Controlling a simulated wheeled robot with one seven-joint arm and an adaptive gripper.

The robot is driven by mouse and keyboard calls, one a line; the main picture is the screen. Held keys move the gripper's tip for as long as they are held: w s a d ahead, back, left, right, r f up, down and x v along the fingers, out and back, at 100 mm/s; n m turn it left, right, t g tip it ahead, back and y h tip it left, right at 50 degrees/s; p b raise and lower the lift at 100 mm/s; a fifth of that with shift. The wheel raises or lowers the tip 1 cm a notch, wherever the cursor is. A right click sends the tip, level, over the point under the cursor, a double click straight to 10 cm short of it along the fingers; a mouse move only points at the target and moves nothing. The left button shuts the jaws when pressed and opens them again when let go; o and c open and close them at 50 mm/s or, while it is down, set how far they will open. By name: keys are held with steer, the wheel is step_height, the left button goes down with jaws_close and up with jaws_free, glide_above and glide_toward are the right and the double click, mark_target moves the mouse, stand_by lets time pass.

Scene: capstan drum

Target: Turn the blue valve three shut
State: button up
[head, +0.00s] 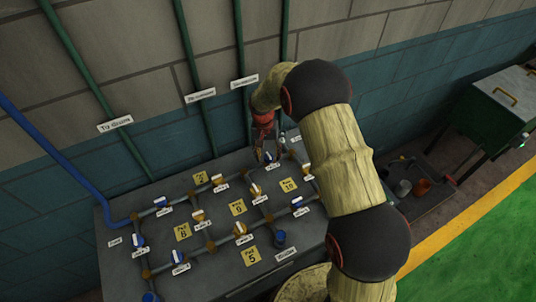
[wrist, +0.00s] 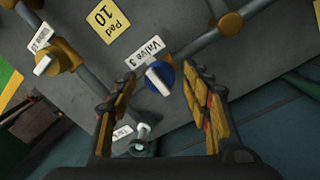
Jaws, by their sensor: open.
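The blue valve three (wrist: 165,72) is near the middle of the wrist view, beside a tag reading "Valve 3" (wrist: 145,52). Its white lever (wrist: 158,82) slants down to the right, roughly across the pipe that runs up to the right. In the head view its blue body (head: 269,157) shows at the back of the bench, partly behind my gripper (head: 266,150). In the wrist view my gripper (wrist: 161,80) is open, one finger left and one right of the valve, with a gap on both sides. I cannot tell the height of the fingertips above the lever.
The grey bench (head: 215,262) carries a grid of pipes with several blue and orange valves. An orange valve (wrist: 62,55) with a white lever is at upper left in the wrist view. A yellow pad 10 sign (wrist: 114,20) lies nearby. The wall (head: 150,160) stands behind.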

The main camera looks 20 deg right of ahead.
mark_target(266, 156)
step_height(266, 156, up, 12)
steer(key=shift+w+a, duration=0.2)
steer(key=shift+a, duration=0.25)
steer(key=shift+f, duration=0.1)
stand_by(0.3)
